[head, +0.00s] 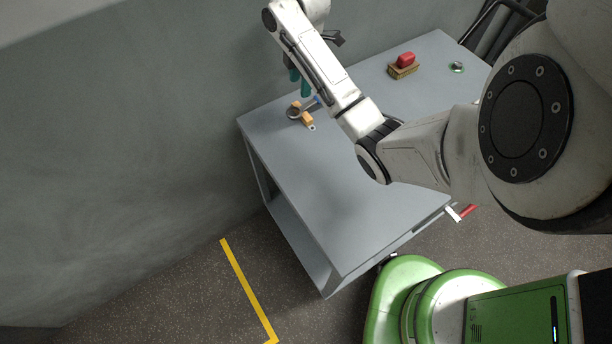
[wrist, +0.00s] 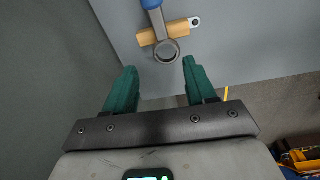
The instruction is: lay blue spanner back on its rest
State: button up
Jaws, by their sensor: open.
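The blue-handled spanner (head: 317,99) lies across the wooden rest (head: 307,119) near the far left edge of the table. In the wrist view the spanner's grey ring end (wrist: 165,50) juts past the rest (wrist: 147,38) towards my gripper, and its blue handle is cut off by the top edge. My gripper (head: 299,84) is open, with green fingers, above and just behind the spanner in the head view. In the wrist view nothing is between the fingertips (wrist: 159,67), and the spanner appears clear of them.
The grey table (head: 310,190) is largely bare at its near end. A red object on a yellowish block (head: 403,68) and a small round item (head: 457,67) stand farther right. A red-handled item (head: 466,211) is at the near right edge. A wall closes the left side.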

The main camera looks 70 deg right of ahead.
jog(key=w+a+f+m+t+y, duration=0.1)
jog(key=w+a+f+m, duration=0.15)
jog(key=a, duration=0.95)
jog(key=w+a+f+m, duration=0.2)
jog(key=a+f, duration=0.2)
jog(key=a, duration=0.7)
jog(key=s+a+m, duration=0.1)
jog(key=s+a, duration=0.2)
jog(key=s, duration=0.2)
jog(key=s+a+f+m+h, duration=0.1)
jog(key=s+a+m, duration=0.1)
jog(key=s, duration=0.3)
jog(key=s+a+m+g, duration=0.1)
jog(key=s+a+m, duration=0.1)
jog(key=s+a, duration=0.2)
jog(key=shift+s+a+f+h, duration=0.2)
jog(key=shift+s+a+h, duration=0.15)
jog(key=shift+s, duration=0.35)
